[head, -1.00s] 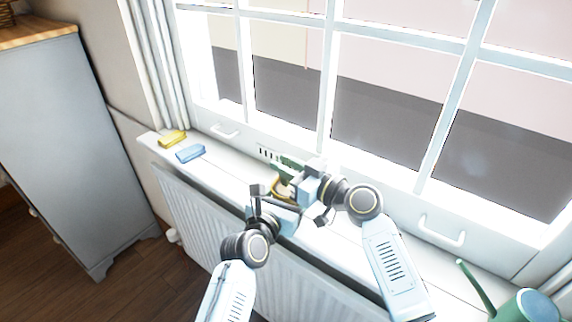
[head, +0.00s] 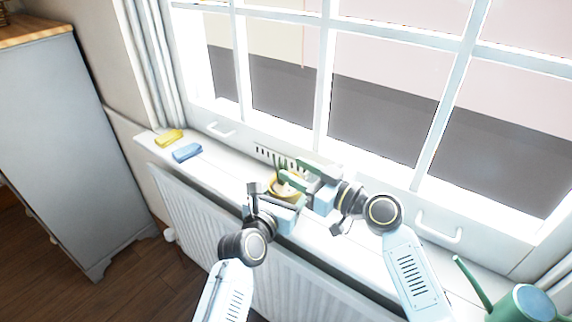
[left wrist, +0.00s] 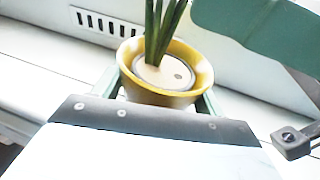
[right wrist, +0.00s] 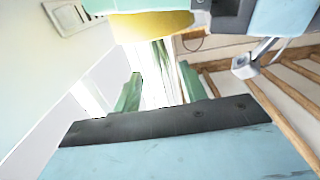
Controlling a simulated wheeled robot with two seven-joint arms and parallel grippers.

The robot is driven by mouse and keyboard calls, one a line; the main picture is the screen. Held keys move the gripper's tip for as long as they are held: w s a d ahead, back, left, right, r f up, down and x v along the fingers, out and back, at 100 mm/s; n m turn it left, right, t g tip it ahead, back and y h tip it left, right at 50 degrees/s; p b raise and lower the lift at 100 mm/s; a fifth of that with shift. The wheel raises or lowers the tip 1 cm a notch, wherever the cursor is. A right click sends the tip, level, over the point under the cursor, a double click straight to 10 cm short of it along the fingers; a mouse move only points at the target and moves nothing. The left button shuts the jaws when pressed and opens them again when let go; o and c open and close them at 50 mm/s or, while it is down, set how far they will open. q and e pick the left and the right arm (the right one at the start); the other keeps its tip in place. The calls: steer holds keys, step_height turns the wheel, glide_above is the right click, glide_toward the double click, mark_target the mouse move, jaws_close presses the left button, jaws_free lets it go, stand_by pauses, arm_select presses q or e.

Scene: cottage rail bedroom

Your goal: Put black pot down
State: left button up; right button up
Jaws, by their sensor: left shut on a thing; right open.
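No black pot shows; the pot in my grip is yellow. This yellow pot (head: 271,183) holds pale soil and upright green leaves (left wrist: 163,30). It is at the windowsill; I cannot tell whether its base touches the sill. My left gripper (head: 283,193) is shut on it, with a green finger on each side in the left wrist view, where the yellow pot (left wrist: 138,88) looks upright. My right gripper (head: 308,172) is open just right of the pot, close to the leaves. In the right wrist view the yellow pot (right wrist: 150,26) shows at the top, with leaves beyond the open fingers.
The white windowsill (head: 222,170) is bare left of the pot. A yellow block (head: 169,138) and a blue block (head: 187,152) lie at its left end. A green watering can (head: 525,303) stands at the lower right. The window frame rises behind, and a radiator (head: 200,215) hangs below.

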steer(key=v, duration=0.3)
arm_select(q)
steer(key=o, duration=1.1)
steer(key=shift+o, duration=0.2)
steer(key=v, duration=1.2)
